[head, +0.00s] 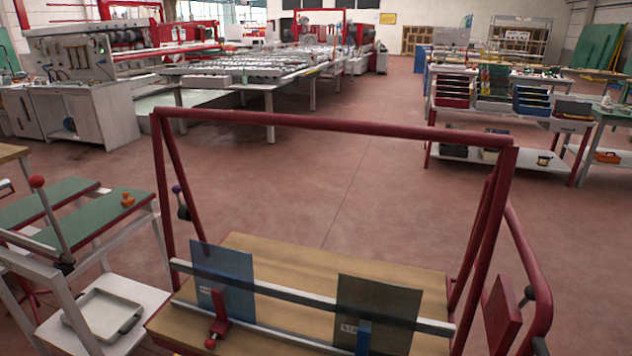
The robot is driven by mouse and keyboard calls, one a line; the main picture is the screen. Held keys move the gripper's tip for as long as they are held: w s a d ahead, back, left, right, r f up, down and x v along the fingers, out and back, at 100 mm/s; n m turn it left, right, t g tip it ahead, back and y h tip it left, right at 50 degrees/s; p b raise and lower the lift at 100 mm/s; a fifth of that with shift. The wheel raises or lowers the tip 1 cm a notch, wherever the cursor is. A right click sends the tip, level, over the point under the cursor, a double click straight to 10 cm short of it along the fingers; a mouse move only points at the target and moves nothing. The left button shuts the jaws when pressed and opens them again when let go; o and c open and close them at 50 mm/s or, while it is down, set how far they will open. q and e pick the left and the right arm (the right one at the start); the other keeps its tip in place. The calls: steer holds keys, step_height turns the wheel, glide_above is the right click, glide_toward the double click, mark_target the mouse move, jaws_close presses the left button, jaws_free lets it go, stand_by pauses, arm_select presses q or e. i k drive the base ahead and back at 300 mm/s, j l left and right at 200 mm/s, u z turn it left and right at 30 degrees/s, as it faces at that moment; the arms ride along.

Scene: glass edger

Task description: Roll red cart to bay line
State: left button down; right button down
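The red cart (335,124) stands right in front of me, with a red tubular frame and a wooden deck (300,262). A pale rail (285,292) crosses it low down. A blue-grey panel (222,272) and a darker panel (375,305) lean at this rail, with a red clamp (220,312) and a blue clamp (363,338) at their lower edges. The cart's wheels and near end are out of view. I cannot make out a marked bay line; only a thin floor seam (352,195) shows beyond the cart. Neither of my grippers is in view.
A white-framed stand with green tops (70,213) and a white tray (103,313) is close on the left. A workbench with bins (510,112) stands at the right. A roller table (250,70) and machines are behind left. The red floor (400,200) ahead is clear.

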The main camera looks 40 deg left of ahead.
mark_target(295, 286)
steer(key=u, duration=1.65)
